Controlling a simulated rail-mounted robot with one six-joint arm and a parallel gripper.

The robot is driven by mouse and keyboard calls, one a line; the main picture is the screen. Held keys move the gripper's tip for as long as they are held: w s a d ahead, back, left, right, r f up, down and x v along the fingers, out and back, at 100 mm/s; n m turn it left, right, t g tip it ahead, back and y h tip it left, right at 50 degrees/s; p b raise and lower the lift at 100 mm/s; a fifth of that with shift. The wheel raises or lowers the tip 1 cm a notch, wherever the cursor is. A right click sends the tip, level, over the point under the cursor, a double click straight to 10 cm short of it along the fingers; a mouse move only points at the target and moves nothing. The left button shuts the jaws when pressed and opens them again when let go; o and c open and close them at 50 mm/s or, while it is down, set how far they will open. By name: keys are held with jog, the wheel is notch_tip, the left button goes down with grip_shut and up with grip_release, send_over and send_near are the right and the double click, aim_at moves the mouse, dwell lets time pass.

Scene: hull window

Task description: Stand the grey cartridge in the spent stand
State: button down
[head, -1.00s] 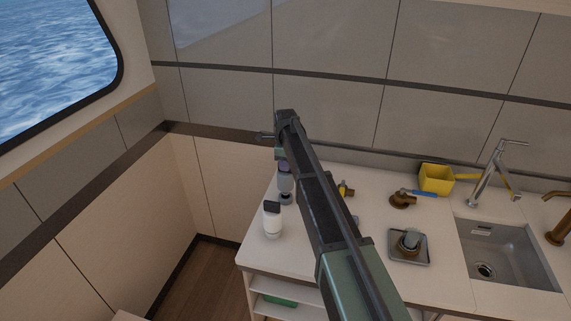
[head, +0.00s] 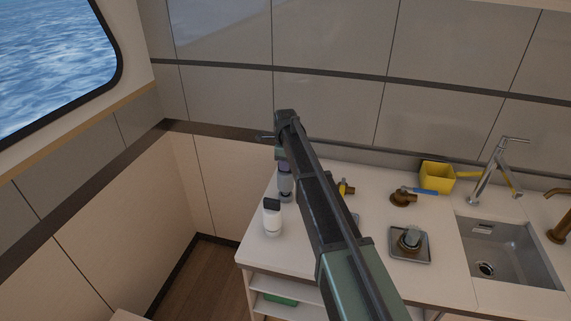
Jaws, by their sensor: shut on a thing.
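My gripper (head: 282,155) points down at the back left of the counter, largely hidden behind my own arm. It is shut on the grey cartridge (head: 285,182), which hangs upright below it. The cartridge's lower end is at a small dark stand (head: 286,198) on the counter, behind the white bottle. I cannot tell whether the cartridge rests fully in the stand or is still just above its bottom.
A white bottle with a dark cap (head: 272,219) stands close in front.

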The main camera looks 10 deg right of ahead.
jog(key=shift+f+b, duration=1)
jog(key=shift+f, duration=0.15)
jog(key=c, duration=1)
grip_release()
jog(key=shift+r, duration=0.1)
jog(key=shift+o, duration=0.2)
notch_tip(320, 180, up, 11)
jog(key=p, duration=1.1)
